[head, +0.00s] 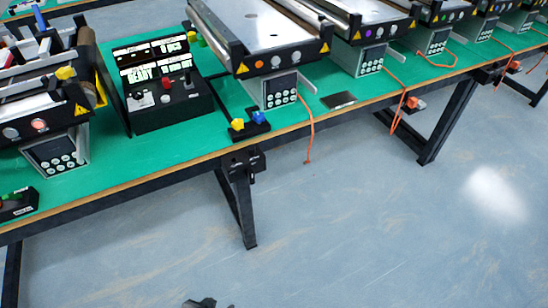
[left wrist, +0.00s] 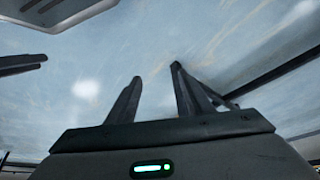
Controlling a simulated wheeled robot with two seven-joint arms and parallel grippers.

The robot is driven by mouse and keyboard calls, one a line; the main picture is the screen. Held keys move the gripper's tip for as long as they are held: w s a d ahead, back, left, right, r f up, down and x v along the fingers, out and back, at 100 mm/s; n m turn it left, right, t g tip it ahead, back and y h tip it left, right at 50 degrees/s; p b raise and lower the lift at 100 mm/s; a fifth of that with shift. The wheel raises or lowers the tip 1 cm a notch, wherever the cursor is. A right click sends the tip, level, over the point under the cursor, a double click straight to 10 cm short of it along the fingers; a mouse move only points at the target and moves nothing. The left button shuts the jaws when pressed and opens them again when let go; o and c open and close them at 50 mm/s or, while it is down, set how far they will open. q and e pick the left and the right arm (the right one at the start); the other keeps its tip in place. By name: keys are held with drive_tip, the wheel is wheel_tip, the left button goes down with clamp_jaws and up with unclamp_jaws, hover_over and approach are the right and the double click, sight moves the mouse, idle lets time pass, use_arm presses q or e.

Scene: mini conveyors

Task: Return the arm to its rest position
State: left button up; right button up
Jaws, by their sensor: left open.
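My left gripper (left wrist: 157,72) shows in the left wrist view with its two dark fingers apart and nothing between them. Only pale floor shows beyond the fingertips. In the head view a small dark tip of my own body shows at the bottom edge, left of the middle; I cannot tell which part it is. It is over open floor, well apart from the table. My right gripper is not recognisable in either view.
A green-topped table (head: 180,147) with a wooden edge runs across the head view. It bears several mini conveyors (head: 262,22) and a black control box (head: 165,85). Orange cables (head: 308,128) hang over its edge. The blue-grey floor (head: 360,235) in front is clear.

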use_arm(q)
drive_tip(key=s+d+f+t, duration=0.1)
drive_tip(key=s+f, duration=0.1)
drive_tip(key=f, duration=0.6)
drive_tip(key=s+d+f+t+h, duration=0.1)
drive_tip(key=s+f, duration=0.1)
drive_tip(key=f, duration=0.7)
drive_tip(key=shift+s+d, duration=0.15)
drive_tip(key=shift+d, duration=0.15)
